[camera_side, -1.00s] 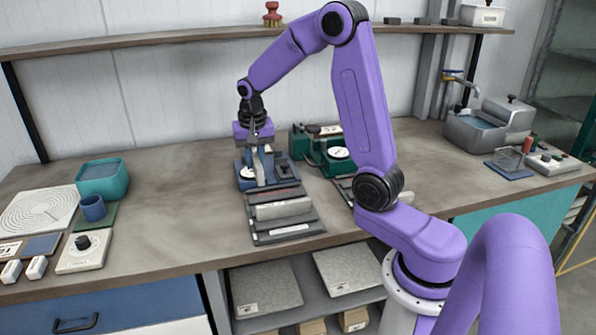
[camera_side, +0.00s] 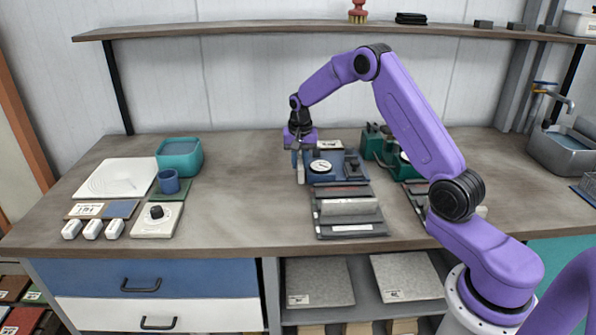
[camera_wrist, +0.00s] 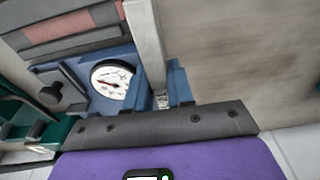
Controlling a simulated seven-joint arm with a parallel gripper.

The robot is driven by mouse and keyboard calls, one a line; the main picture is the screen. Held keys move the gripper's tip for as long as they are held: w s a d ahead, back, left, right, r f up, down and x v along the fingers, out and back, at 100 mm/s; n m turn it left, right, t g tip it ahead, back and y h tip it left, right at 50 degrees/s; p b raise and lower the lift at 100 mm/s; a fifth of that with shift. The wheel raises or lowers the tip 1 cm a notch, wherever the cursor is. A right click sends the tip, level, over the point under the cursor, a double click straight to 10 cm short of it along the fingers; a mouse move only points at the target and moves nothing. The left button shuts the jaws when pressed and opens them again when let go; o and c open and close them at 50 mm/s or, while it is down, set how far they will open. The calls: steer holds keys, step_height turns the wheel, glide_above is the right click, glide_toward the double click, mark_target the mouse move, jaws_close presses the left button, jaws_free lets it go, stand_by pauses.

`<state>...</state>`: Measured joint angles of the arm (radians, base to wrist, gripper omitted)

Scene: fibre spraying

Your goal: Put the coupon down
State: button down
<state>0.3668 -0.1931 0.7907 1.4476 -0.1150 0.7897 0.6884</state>
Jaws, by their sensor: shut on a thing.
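My gripper (camera_side: 298,160) has its blue fingers shut on the coupon (camera_side: 301,175), a pale grey strip. The coupon hangs upright below the fingertips, just left of the blue gauge device (camera_side: 345,166). Its lower end is close to the bench top; I cannot tell if it touches. In the wrist view the coupon (camera_wrist: 144,30) runs out from between the fingers (camera_wrist: 161,90). The device's round white dial (camera_wrist: 113,80) is left of it there, and bare bench shows to its right.
A grey rack with a roller-like bar (camera_side: 349,206) lies in front of the gauge device. Green equipment (camera_side: 374,141) stands to its right. At left are a teal tub (camera_side: 180,160), a blue cup (camera_side: 169,182) and a knob unit (camera_side: 157,220). The bench (camera_side: 240,190) between is clear.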

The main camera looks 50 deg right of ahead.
steer(key=shift+w+d+f, duration=0.15)
steer(key=shift+w+f, duration=0.3)
steer(key=shift+f, duration=0.05)
steer(key=shift+w+f, duration=0.1)
steer(key=shift+f, duration=1.5)
steer(key=shift+f, duration=0.15)
steer(key=c, duration=1.3)
jaws_free()
steer(key=shift+o, duration=0.2)
